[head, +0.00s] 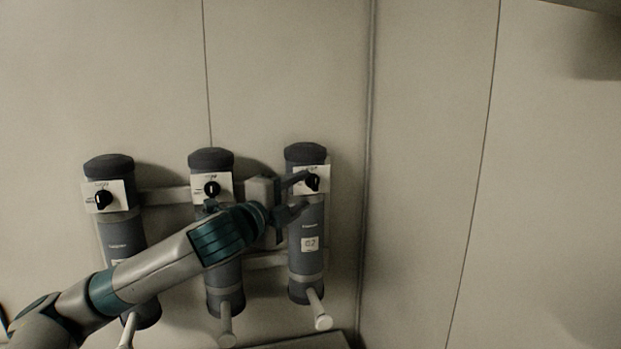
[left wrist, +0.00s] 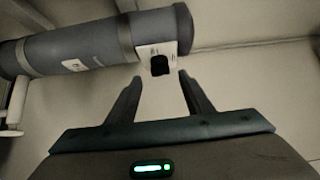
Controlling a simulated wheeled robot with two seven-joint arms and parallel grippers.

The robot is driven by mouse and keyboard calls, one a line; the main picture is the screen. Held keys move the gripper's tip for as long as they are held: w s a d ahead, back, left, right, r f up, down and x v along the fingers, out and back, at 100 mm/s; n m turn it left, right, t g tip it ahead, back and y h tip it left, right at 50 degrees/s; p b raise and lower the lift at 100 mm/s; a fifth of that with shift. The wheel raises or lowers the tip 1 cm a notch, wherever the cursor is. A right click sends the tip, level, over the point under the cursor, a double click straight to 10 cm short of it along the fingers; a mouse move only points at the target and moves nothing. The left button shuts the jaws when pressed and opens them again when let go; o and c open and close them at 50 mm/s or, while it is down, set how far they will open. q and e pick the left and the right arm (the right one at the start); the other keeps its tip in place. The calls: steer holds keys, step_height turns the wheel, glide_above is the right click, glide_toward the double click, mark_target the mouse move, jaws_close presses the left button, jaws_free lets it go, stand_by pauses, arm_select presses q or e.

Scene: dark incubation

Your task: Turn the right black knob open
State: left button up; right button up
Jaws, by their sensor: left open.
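The right black knob (head: 312,182) sits on a white plate near the top of the right grey cylinder (head: 306,228). In the left wrist view the knob (left wrist: 160,65) shows on its white plate, just beyond and between the fingertips. My left gripper (head: 303,190) is open, with its fingers pointing at the right cylinder. In the left wrist view its two fingers (left wrist: 160,78) are apart, with nothing between them. Whether a fingertip touches the plate or knob cannot be told. My right gripper is not in view.
Two more grey cylinders with black knobs stand to the left, the middle knob (head: 211,188) and the left knob (head: 103,200). My left arm crosses in front of them. Pale handles (head: 320,316) stick out below. The wall panels (head: 430,120) to the right are bare.

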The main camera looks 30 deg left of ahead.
mark_target(313, 185)
arm_select(q)
steer(key=w+p, duration=0.1)
steer(key=w, duration=0.4)
steer(key=shift+a+p, duration=0.2)
steer(key=shift+p, duration=0.1)
steer(key=c, duration=1)
steer(key=shift+c, duration=0.2)
